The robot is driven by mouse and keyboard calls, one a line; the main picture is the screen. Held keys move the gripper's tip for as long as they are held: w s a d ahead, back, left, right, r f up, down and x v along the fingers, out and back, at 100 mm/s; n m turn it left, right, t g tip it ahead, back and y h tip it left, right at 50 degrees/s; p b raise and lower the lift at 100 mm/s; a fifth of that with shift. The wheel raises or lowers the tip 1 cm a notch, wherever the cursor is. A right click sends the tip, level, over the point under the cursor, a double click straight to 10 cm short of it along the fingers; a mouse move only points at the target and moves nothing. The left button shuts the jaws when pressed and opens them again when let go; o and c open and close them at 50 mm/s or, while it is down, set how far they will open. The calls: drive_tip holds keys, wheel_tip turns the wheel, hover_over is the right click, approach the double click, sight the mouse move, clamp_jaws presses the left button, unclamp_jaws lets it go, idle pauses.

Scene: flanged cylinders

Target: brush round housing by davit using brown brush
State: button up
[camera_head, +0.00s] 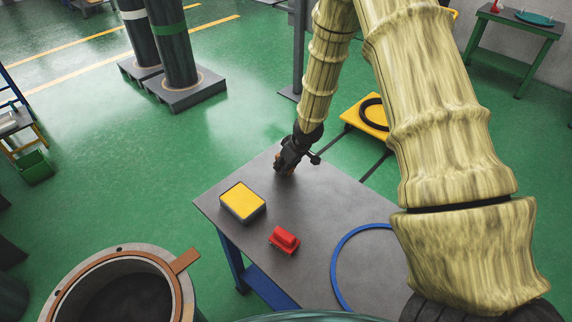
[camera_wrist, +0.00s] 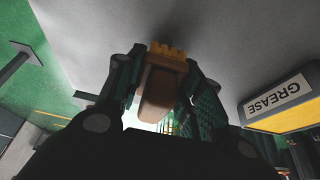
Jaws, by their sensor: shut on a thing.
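My gripper (camera_head: 287,163) is low over the far end of the grey workbench. In the wrist view its two dark fingers are shut on a brown brush (camera_wrist: 157,88), with the handle between them and the orange-tan bristles (camera_wrist: 168,54) pointing at the grey top. In the head view the brush is mostly hidden by the gripper. An open round housing (camera_head: 72,293) with a flange and an orange-brown ring (camera_head: 184,261) stands at the bottom left, away from my gripper. A grey upright post (camera_head: 299,48) stands behind the bench; I cannot tell whether it is the davit.
The workbench (camera_head: 318,215) carries a yellow-topped grease box (camera_head: 243,201), a red block (camera_head: 285,239) and a blue ring (camera_head: 334,270). The grease box also shows in the wrist view (camera_wrist: 284,104). Dark cylinders (camera_head: 176,50) stand far left. Green floor is clear between.

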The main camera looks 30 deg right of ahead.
drive_tip(key=shift+f, duration=0.25)
drive_tip(key=o, duration=1.1)
drive_tip(key=shift+c, duration=0.2)
drive_tip(key=shift+f+b, duration=0.1)
drive_tip(key=shift+b, duration=0.35)
drive_tip(key=w+v, duration=0.1)
drive_tip(key=v, duration=1)
drive_tip(key=shift+d+b, duration=0.25)
drive_tip(key=shift+b, duration=0.15)
